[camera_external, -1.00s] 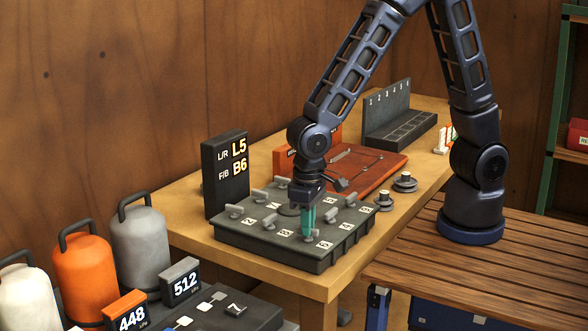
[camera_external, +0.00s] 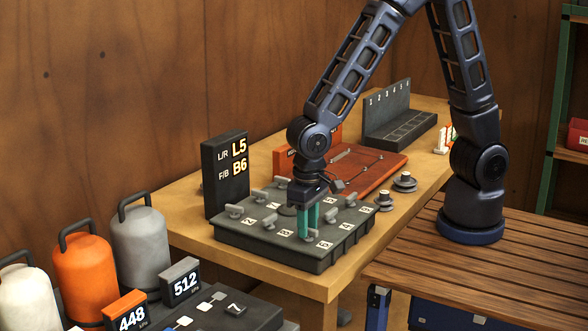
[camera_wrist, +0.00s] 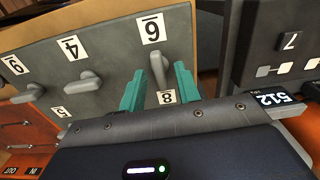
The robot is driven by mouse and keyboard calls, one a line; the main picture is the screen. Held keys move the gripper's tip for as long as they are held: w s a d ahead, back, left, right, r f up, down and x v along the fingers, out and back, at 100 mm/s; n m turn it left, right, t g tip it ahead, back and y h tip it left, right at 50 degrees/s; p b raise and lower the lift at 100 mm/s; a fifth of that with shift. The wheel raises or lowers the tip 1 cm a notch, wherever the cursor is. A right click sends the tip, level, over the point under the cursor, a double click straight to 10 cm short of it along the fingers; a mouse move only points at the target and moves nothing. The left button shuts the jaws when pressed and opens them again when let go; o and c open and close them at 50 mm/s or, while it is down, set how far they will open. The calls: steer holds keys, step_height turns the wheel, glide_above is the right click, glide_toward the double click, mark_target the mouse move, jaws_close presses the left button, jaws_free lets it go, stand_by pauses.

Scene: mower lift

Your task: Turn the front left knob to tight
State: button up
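A dark grey panel (camera_external: 262,246) with several light grey lever knobs and white labels lies on the wooden table. My gripper (camera_external: 308,226) points down over the panel's front part. In the wrist view, its two teal fingers (camera_wrist: 159,90) are apart. One knob (camera_wrist: 158,68) shows between and just beyond them, with a gap on each side; its handle is nearly in line with the fingers. The fingers partly hide the knob in the external view.
A black display (camera_external: 226,174) behind the panel reads L/R L5 and F/B B6. A red-orange plate (camera_external: 365,165) lies behind the panel. Two round grey weights (camera_external: 404,182) sit to its right. Canisters (camera_external: 140,240) and another dark panel (camera_external: 250,315) are at the front left.

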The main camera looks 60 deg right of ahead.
steer(key=shift+r, duration=0.1)
step_height(320, 180, up, 11)
steer(key=shift+f, duration=0.2)
stand_by(0.5)
steer(key=w+d+r+t, duration=0.15)
steer(key=d+r, duration=0.25)
steer(key=d, duration=0.4)
steer(key=w+d+r, duration=0.2)
steer(key=d+r, duration=0.1)
steer(key=d, duration=0.4)
steer(key=w+d+r+t, duration=0.1)
steer(key=d+r, duration=0.3)
steer(key=d, duration=0.4)
steer(key=s+d+r+t, duration=0.1)
steer(key=s+d, duration=0.3)
steer(key=d, duration=0.5)
steer(key=s+d+r+t, duration=0.1)
steer(key=s+d+r, duration=0.1)
steer(key=s+d, duration=0.3)
steer(key=d, duration=0.4)
steer(key=shift+s+d+r, duration=0.15)
steer(key=shift+s+r, duration=0.05)
steer(key=shift+r, duration=0.1)
